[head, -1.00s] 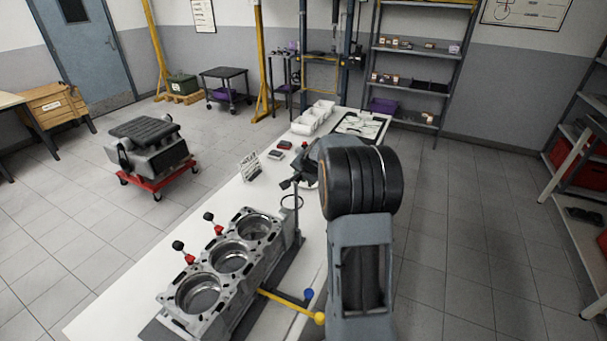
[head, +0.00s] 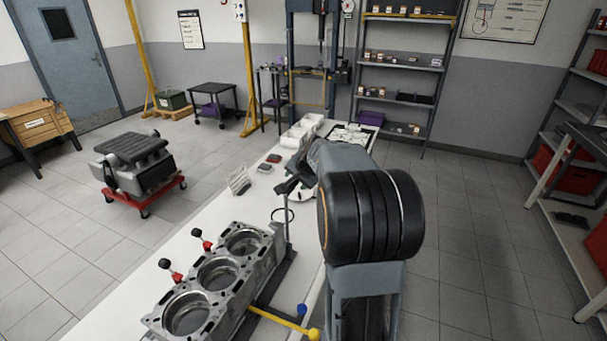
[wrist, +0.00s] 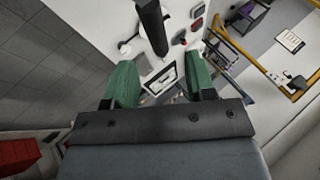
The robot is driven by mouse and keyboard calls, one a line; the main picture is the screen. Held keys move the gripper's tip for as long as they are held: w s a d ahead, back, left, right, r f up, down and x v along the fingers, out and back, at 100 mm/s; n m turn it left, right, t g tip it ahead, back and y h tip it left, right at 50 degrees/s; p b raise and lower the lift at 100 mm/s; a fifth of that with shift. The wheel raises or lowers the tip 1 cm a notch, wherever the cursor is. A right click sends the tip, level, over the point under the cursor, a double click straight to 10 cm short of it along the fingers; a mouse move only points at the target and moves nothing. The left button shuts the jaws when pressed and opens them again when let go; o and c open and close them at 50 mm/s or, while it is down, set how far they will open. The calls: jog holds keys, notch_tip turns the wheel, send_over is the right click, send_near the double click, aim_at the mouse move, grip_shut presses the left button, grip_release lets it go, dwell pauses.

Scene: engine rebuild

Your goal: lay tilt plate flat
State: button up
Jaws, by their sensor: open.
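The engine block (head: 215,283), with its large bores facing up, sits on the white bench at the lower left. A yellow bar with a yellow ball end (head: 313,334) sticks out from beside it. I cannot tell for sure which part is the tilt plate. My gripper is mostly hidden behind my arm in the head view. In the wrist view my gripper (wrist: 160,66) is open, its two green fingers apart with nothing held. A dark post (wrist: 152,28) stands beyond the fingers, apart from them.
White bins (head: 303,131) and a tray of parts (head: 350,136) are at the bench's far end. A small sign (head: 239,181) stands left of my arm. A slim stand with a ring (head: 283,215) is beside the block. Floor is clear right of the bench.

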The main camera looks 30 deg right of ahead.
jog(key=v, duration=0.6)
jog(key=shift+b, duration=0.35)
jog(key=shift+s, duration=0.1)
jog(key=s+a+f+n+g, duration=0.1)
jog(key=s+a+f+n, duration=0.2)
jog(key=s+a+n, duration=0.3)
jog(key=s+a+f+n+g, duration=0.2)
jog(key=s+a+n, duration=0.4)
jog(key=s+a, duration=0.7)
jog(key=shift+s+a+f+n+y, duration=0.15)
jog(key=shift+a+f+n+y, duration=0.2)
jog(key=shift+a+f, duration=0.55)
